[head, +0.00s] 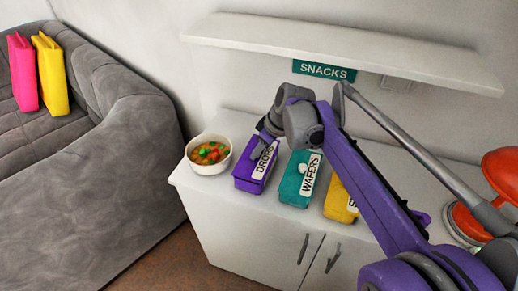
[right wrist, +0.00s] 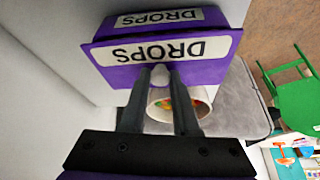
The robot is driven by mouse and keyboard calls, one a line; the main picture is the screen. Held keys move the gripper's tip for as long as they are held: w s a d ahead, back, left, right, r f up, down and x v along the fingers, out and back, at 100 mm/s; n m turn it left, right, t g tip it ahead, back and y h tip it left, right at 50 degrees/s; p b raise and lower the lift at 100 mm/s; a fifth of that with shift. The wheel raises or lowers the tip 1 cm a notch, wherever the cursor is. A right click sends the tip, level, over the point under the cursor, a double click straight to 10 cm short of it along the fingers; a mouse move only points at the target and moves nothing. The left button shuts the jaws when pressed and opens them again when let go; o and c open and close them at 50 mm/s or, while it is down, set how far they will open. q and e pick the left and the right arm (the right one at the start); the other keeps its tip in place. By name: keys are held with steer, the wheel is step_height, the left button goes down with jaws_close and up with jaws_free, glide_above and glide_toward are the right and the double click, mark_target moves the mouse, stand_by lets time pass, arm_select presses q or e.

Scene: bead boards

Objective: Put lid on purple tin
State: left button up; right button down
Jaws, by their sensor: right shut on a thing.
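The purple tin (head: 246,184), labelled DROPS, stands on the white cabinet between a bowl and a teal tin. My right gripper (head: 263,139) is over it. In the right wrist view the fingers are shut on the pale knob (right wrist: 160,76) of a purple lid (right wrist: 215,70), which bears its own DROPS label. The lid lies across the tin's top in that view, with the tin's label (right wrist: 160,17) beyond it. I cannot tell whether the lid is fully seated or slightly above the rim. My left gripper is not in view.
A teal WAFERS tin (head: 291,190) with a white knob and a yellow tin (head: 338,206) stand to the right. A bowl of food (head: 207,167) stands close on the left. A shelf (head: 340,48) with a SNACKS sign (head: 324,70) hangs above the cabinet top.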

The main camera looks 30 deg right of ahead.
steer(key=shift+f, duration=0.4)
stand_by(0.7)
steer(key=shift+p, duration=0.3)
stand_by(0.4)
steer(key=shift+c, duration=0.9)
jaws_free()
steer(key=shift+r+p, duration=3.05)
steer(key=shift+r, duration=1)
